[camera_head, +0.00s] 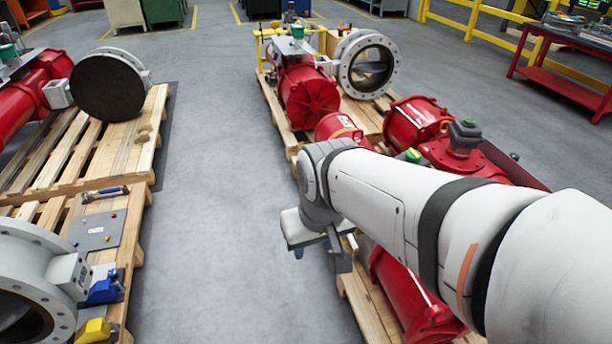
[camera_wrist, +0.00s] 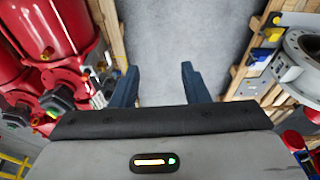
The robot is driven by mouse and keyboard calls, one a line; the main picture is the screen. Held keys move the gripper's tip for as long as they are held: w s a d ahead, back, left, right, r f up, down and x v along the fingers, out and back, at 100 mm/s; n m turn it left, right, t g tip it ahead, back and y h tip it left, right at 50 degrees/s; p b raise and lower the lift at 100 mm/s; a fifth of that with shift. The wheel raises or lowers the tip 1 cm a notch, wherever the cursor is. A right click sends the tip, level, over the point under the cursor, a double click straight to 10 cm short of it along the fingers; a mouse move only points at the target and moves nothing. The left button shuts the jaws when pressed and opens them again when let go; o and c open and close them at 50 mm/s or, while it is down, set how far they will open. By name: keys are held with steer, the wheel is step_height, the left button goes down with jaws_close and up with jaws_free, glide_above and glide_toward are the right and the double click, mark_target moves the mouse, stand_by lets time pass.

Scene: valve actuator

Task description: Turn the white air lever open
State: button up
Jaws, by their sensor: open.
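I cannot make out a white air lever in either view; it may be hidden behind my arm or too small to tell. Red valve actuators (camera_head: 308,97) lie on pallets at the centre and right of the head view. Red actuator bodies (camera_wrist: 60,40) also show at the left of the wrist view. A small green and yellow fitting (camera_head: 410,155) sits beside my arm, among the red bodies. My gripper (camera_head: 319,256) points down at the aisle edge of the right pallet. In the wrist view its two dark fingers (camera_wrist: 158,85) are apart, with only grey floor between them.
A grey floor aisle (camera_head: 225,200) runs between the pallet rows and is clear. At left, a pallet (camera_head: 88,160) bears a round valve disc (camera_head: 110,87). A flanged valve (camera_head: 40,265) stands nearer. A red bench (camera_head: 560,80) and yellow railing (camera_head: 480,30) are at the back right.

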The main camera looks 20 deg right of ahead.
steer(key=w+d+f+m+t+h+b, duration=0.15)
steer(key=w+f+m+t+b, duration=0.3)
steer(key=w, duration=0.75)
steer(key=w+d+f+m+t+b, duration=0.1)
steer(key=w+d+f+m+b, duration=0.15)
steer(key=w+f+b, duration=0.75)
steer(key=w+d+f+m+t, duration=0.2)
steer(key=w+f+m, duration=0.25)
steer(key=w, duration=1.05)
steer(key=w+d+f+m+t+h+b, duration=0.1)
steer(key=w+d+f+m+h+b, duration=0.3)
steer(key=f, duration=0.4)
steer(key=w+d+f+m+t+h+b, duration=0.1)
steer(key=w+d+f+m+h+b, duration=0.15)
steer(key=w+d+f+m, duration=0.4)
steer(key=m+g+h+b, duration=0.5)
steer(key=m+h+b, duration=0.4)
steer(key=h+b, duration=0.25)
glide_toward(354, 244)
steer(key=w+d, duration=0.2)
steer(key=d, duration=0.1)
steer(key=b+x, duration=0.1)
steer(key=x, duration=0.6)
steer(key=shift+f, duration=0.15)
